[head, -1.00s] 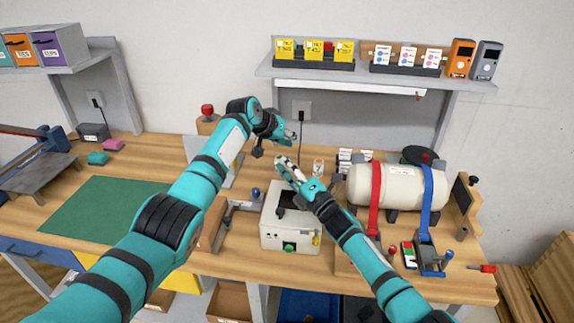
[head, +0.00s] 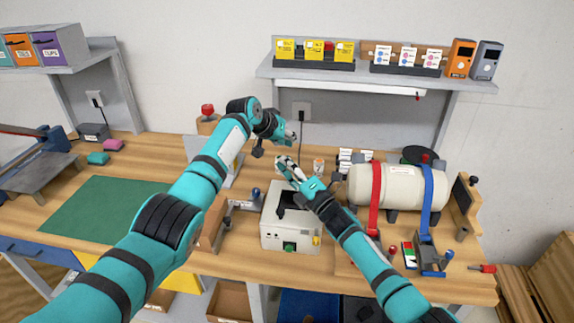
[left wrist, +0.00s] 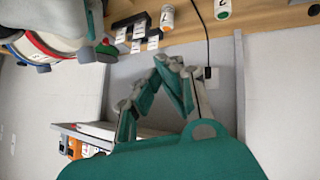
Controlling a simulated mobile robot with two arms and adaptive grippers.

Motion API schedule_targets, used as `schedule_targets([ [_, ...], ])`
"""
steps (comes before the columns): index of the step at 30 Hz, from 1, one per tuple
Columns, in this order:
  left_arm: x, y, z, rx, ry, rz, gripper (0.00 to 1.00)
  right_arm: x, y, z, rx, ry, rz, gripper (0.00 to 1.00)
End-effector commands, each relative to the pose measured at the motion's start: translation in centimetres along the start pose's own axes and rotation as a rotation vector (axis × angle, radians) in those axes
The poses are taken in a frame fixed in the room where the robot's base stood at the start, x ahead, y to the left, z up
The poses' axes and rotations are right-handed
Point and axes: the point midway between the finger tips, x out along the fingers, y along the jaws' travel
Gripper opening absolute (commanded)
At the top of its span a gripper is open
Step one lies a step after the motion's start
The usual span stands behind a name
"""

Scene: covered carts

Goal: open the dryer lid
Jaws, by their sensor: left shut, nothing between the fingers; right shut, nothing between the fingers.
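The dryer looks to be the white box (head: 291,238) at mid-bench, with a green button on its front and a dark handle-like part on top. Its lid looks closed, but my right arm covers part of the top. My right gripper (head: 279,160) is shut and empty, above and behind the box's rear edge, apart from the handle. My left gripper (head: 292,136) is shut and empty, higher and farther back, near the wall. The left wrist view shows its fingers (left wrist: 172,65) close up, with the box out of sight.
A cream tank (head: 396,187) with red and blue straps stands to the right of the box. A small container (head: 318,166) and white labelled cards (head: 352,157) stand behind. A shelf (head: 330,75) hangs above. A green mat (head: 100,220) lies clear at left.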

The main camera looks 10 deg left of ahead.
Motion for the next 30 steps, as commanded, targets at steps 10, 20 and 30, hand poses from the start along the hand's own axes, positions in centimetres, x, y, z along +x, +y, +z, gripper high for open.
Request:
schedule_targets([
  [10,0.0,0.0,0.0,0.0,0.0,0.0,0.0,-0.02,-0.02,0.01,0.0,0.0,0.0,0.0],
  [20,0.0,0.0,0.0,0.0,0.0,0.0,0.08,-0.01,-0.01,0.01,0.0,0.0,0.0,0.0],
  [30,0.0,0.0,0.0,0.0,0.0,0.0,0.45,-0.01,-0.01,0.01,0.0,0.0,0.0,0.0],
])
